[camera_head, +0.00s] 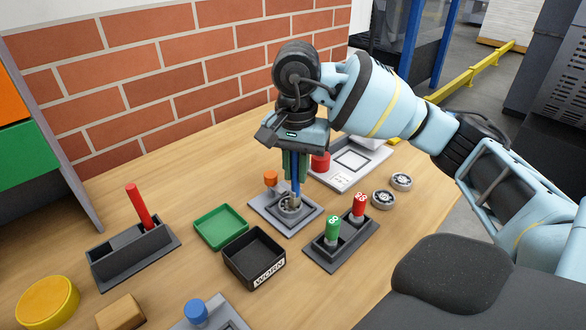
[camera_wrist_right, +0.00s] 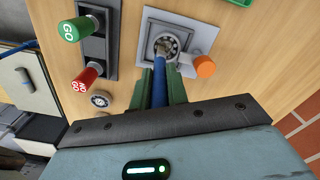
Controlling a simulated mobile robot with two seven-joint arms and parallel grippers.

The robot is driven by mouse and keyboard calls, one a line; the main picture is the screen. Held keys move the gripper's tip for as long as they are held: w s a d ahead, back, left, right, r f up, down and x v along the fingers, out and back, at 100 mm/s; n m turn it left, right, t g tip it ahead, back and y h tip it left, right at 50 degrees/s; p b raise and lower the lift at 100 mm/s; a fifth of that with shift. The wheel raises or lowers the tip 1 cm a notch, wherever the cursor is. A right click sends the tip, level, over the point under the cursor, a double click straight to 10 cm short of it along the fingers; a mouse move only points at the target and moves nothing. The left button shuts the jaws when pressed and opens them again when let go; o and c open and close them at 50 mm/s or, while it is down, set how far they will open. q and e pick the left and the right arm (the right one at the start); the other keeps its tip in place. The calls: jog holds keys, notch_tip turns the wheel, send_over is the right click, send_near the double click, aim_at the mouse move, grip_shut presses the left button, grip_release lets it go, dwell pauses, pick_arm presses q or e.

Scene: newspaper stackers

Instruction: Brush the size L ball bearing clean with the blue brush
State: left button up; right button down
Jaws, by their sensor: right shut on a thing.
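My right gripper (camera_head: 294,170) points straight down and is shut on the blue brush (camera_head: 295,187), which stands upright between its green fingers. The brush (camera_wrist_right: 159,82) also shows in the right wrist view. Its bristles are at a ball bearing (camera_head: 290,206), which lies in a square grey holder (camera_head: 263,203) with an orange knob. In the wrist view the bristles cover part of this bearing (camera_wrist_right: 173,40), and they appear to touch it. I cannot read a size on it. My left gripper is not in view.
Two other bearings (camera_head: 401,181) (camera_head: 383,199) lie to the right. Near them are green GO and red NO GO gauges (camera_head: 332,229) in a rack. A green tray (camera_head: 220,226), a black WORN bin (camera_head: 255,258) and a red-handled tool's holder (camera_head: 131,252) stand left. A brick wall (camera_head: 190,75) stands behind.

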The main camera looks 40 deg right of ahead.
jog(key=shift+d, duration=0.15)
jog(key=shift+d+f, duration=0.1)
jog(key=shift+d, duration=0.35)
jog(key=shift+a, duration=0.2)
jog(key=shift+a, duration=0.45)
jog(key=shift+a, duration=0.2)
jog(key=shift+a, duration=0.4)
jog(key=shift+s+p, duration=0.1)
jog(key=shift+p, duration=0.2)
jog(key=shift+a, duration=0.6)
